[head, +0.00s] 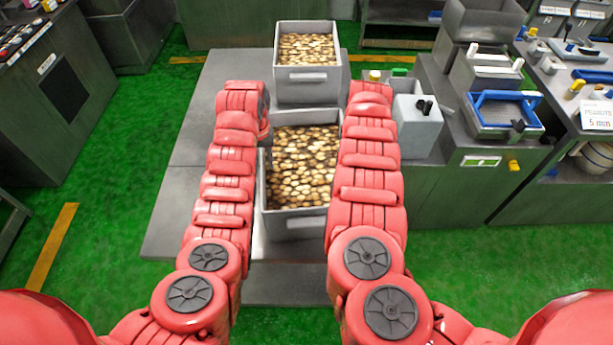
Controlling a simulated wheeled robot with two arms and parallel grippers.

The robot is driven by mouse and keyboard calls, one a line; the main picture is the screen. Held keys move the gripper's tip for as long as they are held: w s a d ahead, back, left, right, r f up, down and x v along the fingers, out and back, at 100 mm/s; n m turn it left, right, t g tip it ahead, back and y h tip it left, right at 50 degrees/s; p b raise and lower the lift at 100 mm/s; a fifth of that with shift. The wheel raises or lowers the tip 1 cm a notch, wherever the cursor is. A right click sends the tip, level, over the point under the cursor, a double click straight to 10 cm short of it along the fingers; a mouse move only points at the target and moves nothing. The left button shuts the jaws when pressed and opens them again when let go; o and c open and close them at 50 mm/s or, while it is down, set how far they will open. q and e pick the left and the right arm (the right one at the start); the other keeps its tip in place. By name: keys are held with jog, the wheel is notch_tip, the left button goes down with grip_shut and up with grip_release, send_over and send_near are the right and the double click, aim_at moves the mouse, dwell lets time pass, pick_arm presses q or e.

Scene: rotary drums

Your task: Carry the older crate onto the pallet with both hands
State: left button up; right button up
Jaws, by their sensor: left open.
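Two grey open crates full of brown and pale nut-like pieces are in the head view. The near crate (292,225) lies between my two forearms, its sides partly hidden by them. The far crate (308,88) stands behind it with a pale bar on its near face. I cannot tell which is the older one. A flat grey slab that looks like the pallet (190,190) spreads under and left of the crates. My left gripper (264,130), open, is at the near crate's far left corner, mostly hidden by its arm; contact is unclear. My right gripper is hidden behind its forearm near the far right corner.
A grey bench (460,195) with a small grey box (417,125) and a blue-handled tray (503,112) stands close on the right. Dark machines stand at the left and back. Green floor (105,215) is clear on the left.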

pick_arm(q)
grip_shut()
pick_arm(e)
grip_shut()
dwell(0.4)
jog(key=shift+r, duration=0.1)
dwell(0.5)
